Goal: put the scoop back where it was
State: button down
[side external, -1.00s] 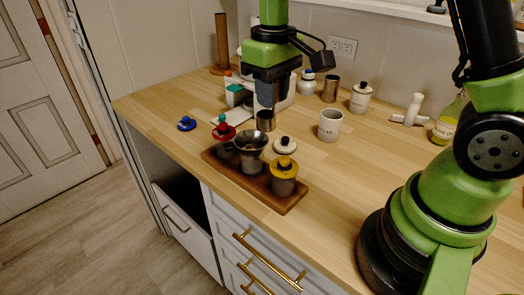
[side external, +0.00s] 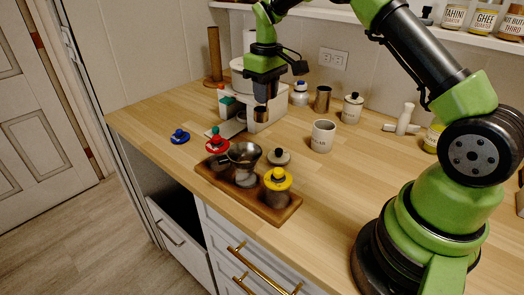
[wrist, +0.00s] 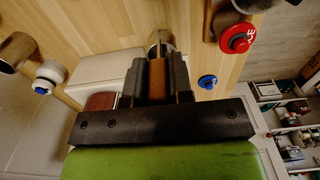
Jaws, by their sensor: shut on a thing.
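My gripper (side external: 264,98) is shut on the scoop (side external: 261,114), a small metal cup, and holds it in front of the white appliance at the back of the counter. In the wrist view my gripper (wrist: 157,80) has the scoop's brown handle between its fingers, and the metal cup (wrist: 159,42) shows beyond them. The white sugar canister (side external: 323,136) stands open to the right, with a pale lid with a dark knob (side external: 279,157) lying nearby. I cannot tell how high the scoop is above the counter.
A wooden tray (side external: 262,207) at the front edge bears a red-lidded jar (side external: 217,147), a steel funnel (side external: 243,153) and a yellow-lidded jar (side external: 278,182). A blue lid (side external: 180,137) lies left. The white appliance (side external: 268,112), a metal cup (side external: 322,99) and a lidded canister (side external: 352,108) stand behind.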

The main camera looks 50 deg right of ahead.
jog(key=shift+w+d+f, duration=0.15)
jog(key=shift+w+d, duration=0.1)
jog(key=shift+d, duration=0.1)
notch_tip(320, 180, down, 10)
jog(key=shift+d, duration=0.15)
jog(key=shift+f, duration=0.1)
jog(key=c, duration=1)
grip_release()
